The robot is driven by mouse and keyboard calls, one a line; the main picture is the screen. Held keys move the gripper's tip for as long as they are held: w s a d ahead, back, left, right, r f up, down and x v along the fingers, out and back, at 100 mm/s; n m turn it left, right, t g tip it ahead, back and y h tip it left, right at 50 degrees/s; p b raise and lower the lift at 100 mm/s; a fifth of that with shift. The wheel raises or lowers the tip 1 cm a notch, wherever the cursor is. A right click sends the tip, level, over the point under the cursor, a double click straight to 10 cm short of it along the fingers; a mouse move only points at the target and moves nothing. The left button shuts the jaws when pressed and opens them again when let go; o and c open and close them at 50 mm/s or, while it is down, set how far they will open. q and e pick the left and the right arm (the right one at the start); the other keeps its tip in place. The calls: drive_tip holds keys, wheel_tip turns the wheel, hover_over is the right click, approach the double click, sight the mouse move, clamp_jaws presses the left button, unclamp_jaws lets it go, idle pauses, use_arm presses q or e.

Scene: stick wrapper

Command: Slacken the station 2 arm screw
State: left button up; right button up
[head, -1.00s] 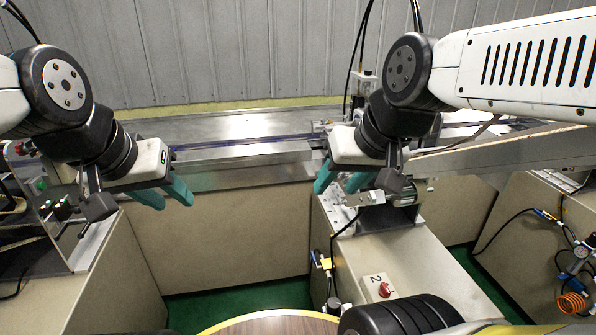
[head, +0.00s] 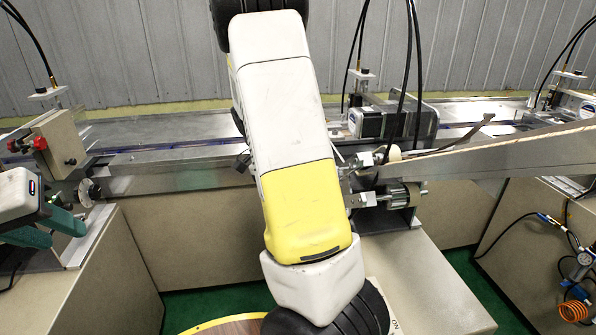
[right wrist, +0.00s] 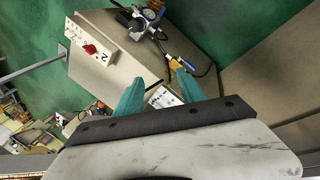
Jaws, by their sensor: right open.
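The station 2 mechanism, with a metal roller (head: 402,196) and a bracket with screw-like fittings (head: 364,200), stands right of centre in the head view. I cannot tell which fitting is the arm screw; my own white and yellow arm link covers the area to its left. My left gripper (head: 48,230) is at the far left beside the left station, its teal fingers apart and empty. My right gripper (right wrist: 158,82) is hidden in the head view; in the right wrist view its teal fingers are apart with nothing between them.
In the right wrist view, the station 2 cabinet shows a plate marked 2 with a red switch (right wrist: 89,48). A gauge and hose unit (right wrist: 140,18) is near the top. A motor (head: 385,122) sits above the mechanism, and a long sloping guide (head: 500,150) runs right.

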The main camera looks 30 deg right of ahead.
drive_tip(key=w+d+f+m+g+h, duration=0.35)
drive_tip(key=d+f+h, duration=0.2)
drive_tip(key=d, duration=0.35)
drive_tip(key=w+d+r+m+h, duration=0.2)
drive_tip(key=w+r+m+h, duration=0.15)
drive_tip(key=w+h, duration=0.5)
drive_tip(key=x, duration=0.7)
drive_tip(key=shift+d+f+t, duration=0.15)
drive_tip(key=shift+d+t, duration=0.2)
drive_tip(key=shift+t, duration=0.1)
drive_tip(key=shift+s, duration=0.15)
clamp_jaws()
